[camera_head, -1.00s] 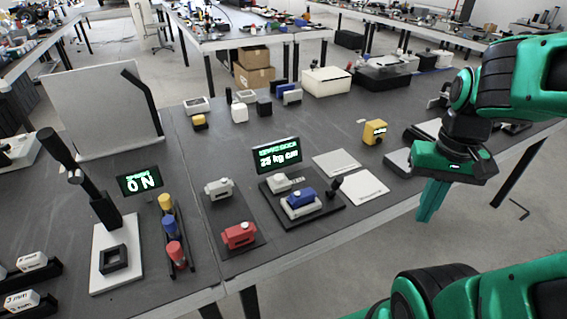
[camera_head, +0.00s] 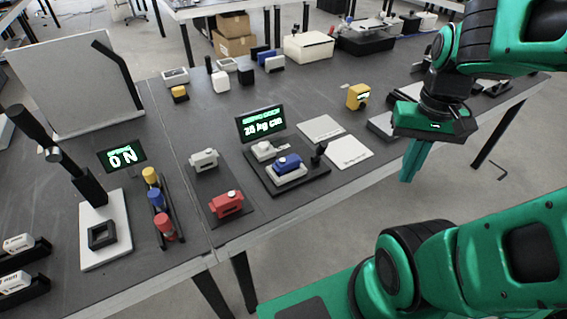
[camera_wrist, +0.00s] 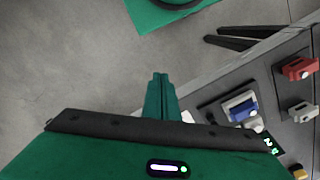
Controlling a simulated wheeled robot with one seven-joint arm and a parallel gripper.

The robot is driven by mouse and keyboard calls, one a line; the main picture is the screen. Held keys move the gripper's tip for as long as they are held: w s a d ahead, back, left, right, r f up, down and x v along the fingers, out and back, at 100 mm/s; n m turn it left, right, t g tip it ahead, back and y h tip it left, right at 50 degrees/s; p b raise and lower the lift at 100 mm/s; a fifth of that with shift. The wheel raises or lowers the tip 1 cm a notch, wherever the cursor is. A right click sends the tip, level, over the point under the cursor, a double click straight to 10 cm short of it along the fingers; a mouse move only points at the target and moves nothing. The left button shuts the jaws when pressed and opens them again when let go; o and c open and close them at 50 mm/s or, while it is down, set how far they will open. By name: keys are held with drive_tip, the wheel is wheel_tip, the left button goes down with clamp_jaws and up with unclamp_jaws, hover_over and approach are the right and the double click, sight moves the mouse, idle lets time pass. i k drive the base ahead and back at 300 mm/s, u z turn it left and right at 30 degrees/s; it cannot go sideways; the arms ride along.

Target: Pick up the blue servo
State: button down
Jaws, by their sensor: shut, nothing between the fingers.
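The blue servo (camera_head: 288,163) sits on a white block on a black test stand (camera_head: 312,183), in front of a small display reading about "24 kg cm". It also shows in the wrist view (camera_wrist: 241,105), right of my fingers. My gripper (camera_head: 411,176) points down at the right, beyond the table's front edge and well to the right of the servo. Its green fingers are together and empty. In the wrist view the closed fingers (camera_wrist: 160,80) show over the floor.
A red servo (camera_head: 226,203) and a grey servo (camera_head: 204,158) stand left of the stand. White plates (camera_head: 349,151) lie to its right, and a yellow servo (camera_head: 358,96) stands behind them. A black post (camera_head: 319,153) rises at the stand's right end.

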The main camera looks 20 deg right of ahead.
sight(282, 165)
drive_tip(key=z, duration=1.45)
drive_tip(key=k, duration=1.1)
drive_tip(key=u, duration=0.15)
drive_tip(key=i, duration=0.5)
drive_tip(key=z, duration=0.05)
